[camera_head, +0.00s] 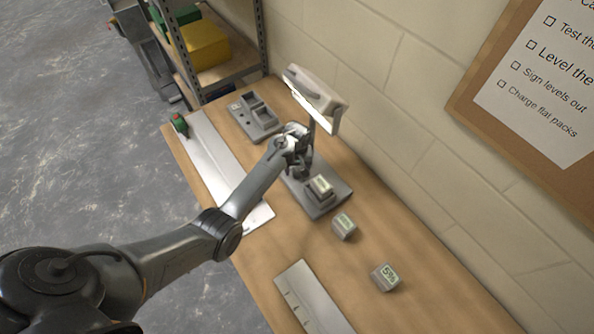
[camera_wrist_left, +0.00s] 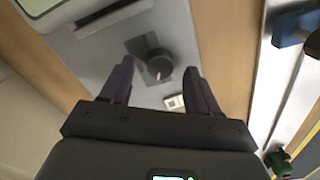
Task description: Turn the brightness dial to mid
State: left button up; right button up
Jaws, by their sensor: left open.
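The brightness dial (camera_wrist_left: 158,66) is a small black knob on a grey base plate (camera_head: 338,198) under the lamp. In the left wrist view it lies between the fingertips of my left gripper (camera_head: 303,165), which is open with a gap on both sides of the knob. I cannot tell how far above the plate the fingertips are. A dark patch and a small white label (camera_wrist_left: 174,102) lie beside the knob. In the head view my gripper hides the dial. The lamp head (camera_head: 314,92) is lit and tilted above the gripper. My right gripper is not in view.
A small display block (camera_head: 320,186) sits on the base plate. Two more blocks (camera_head: 344,225) (camera_head: 386,277) stand on the wooden bench to the right. A grey tray (camera_head: 254,116) stands behind, and a long metal strip (camera_head: 222,165) lies to the left. A wall borders the bench.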

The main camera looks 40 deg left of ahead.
pick_arm(q)
jog(key=shift+f, duration=0.8)
jog(key=shift+c, duration=0.2)
jog(key=c, duration=1)
